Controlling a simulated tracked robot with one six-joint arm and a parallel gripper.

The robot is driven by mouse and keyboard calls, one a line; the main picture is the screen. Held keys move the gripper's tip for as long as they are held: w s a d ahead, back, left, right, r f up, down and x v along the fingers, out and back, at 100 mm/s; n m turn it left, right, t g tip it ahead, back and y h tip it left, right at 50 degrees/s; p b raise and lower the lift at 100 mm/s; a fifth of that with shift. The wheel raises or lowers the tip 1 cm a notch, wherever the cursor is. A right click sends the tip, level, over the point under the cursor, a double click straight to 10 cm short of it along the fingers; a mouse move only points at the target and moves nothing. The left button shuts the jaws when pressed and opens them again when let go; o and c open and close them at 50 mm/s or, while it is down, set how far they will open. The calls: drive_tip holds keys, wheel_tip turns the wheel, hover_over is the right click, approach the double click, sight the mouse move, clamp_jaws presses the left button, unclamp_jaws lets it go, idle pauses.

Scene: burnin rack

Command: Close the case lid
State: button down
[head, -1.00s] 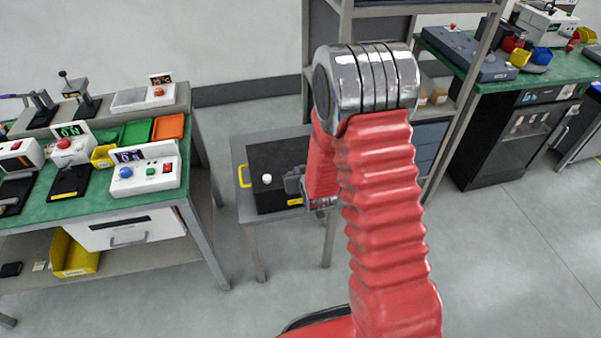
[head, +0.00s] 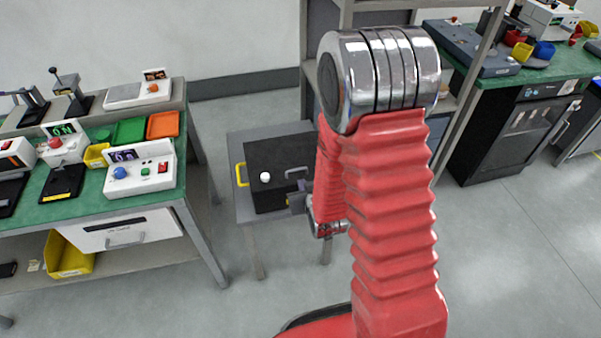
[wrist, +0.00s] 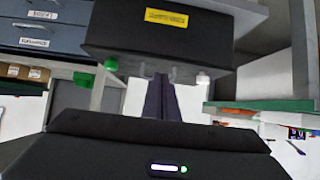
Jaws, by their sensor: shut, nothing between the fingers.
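The black case (head: 262,195) sits on a small grey table, left of my arm in the head view. I cannot tell how far the lid stands open. In the wrist view a black case face with a yellow label (wrist: 190,22) fills the top. My gripper (wrist: 161,82) is shut and empty, its fingertips just at the case's edge; contact is unclear. In the head view my gripper (head: 297,200) is at the case's right front, partly behind my arm.
A green-topped bench (head: 85,205) with test devices and bins stands left. A grey shelf rack (head: 340,18) rises behind my arm. Another green bench (head: 452,45) stands right. Floor is clear in front.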

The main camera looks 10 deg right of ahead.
drive_tip(key=shift+s+f, duration=0.45)
drive_tip(key=shift+s, duration=0.3)
drive_tip(key=shift+s+f, duration=0.4)
drive_tip(key=shift+s, duration=0.3)
drive_tip(key=s+f+g, duration=0.4)
drive_tip(key=s+g, duration=0.3)
drive_tip(key=s, duration=0.4)
drive_tip(key=s+r, duration=0.4)
drive_tip(key=r, duration=0.7)
drive_tip(key=s+r, duration=0.3)
drive_tip(key=r, duration=0.8)
drive_tip(key=s+r+t, duration=0.1)
drive_tip(key=s+r, duration=0.3)
drive_tip(key=r, duration=0.8)
drive_tip(key=shift+s, duration=0.35)
drive_tip(key=c, duration=2.5)
unclamp_jaws()
drive_tip(key=shift+a, duration=0.1)
